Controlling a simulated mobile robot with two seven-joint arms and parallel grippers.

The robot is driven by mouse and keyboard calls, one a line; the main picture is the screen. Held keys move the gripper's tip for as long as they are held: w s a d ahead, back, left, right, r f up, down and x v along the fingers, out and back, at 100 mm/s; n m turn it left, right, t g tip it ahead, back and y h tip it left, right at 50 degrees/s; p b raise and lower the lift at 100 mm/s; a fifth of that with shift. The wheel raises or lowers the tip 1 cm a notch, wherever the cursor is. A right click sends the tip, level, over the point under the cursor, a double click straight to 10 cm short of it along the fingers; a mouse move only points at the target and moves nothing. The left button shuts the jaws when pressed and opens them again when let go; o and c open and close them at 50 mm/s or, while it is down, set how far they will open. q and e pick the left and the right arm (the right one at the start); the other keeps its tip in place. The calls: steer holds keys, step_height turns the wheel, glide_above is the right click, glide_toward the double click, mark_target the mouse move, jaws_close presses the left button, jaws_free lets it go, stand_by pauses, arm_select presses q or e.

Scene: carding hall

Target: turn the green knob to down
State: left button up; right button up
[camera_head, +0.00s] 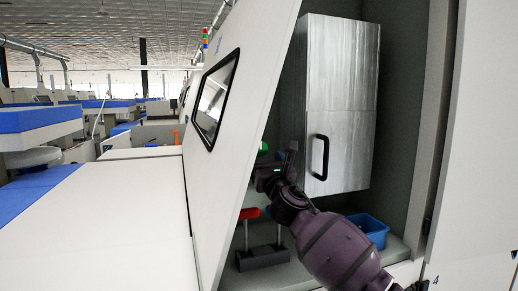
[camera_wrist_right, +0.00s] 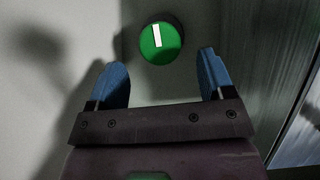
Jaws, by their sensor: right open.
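The green knob (camera_wrist_right: 161,43) is round, with a white mark that runs from near its middle to its top edge in the right wrist view. It sits on a pale panel. In the head view the knob (camera_head: 262,148) shows small, just above my right gripper (camera_head: 272,173), beside the slanted white door. My right gripper (camera_wrist_right: 163,68) is open, with its two blue fingers apart and nothing between them. The knob lies just beyond the fingertips, about centred between them; I see no contact. My left gripper is not in view.
A grey metal box (camera_head: 340,100) with a black handle hangs right of my right arm. A slanted white door (camera_head: 222,160) with a window stands to the left. Below are a red-handled item (camera_head: 250,213) and a blue bin (camera_head: 370,231).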

mark_target(260, 151)
steer(key=shift+x, duration=2.7)
steer(key=c, duration=0.9)
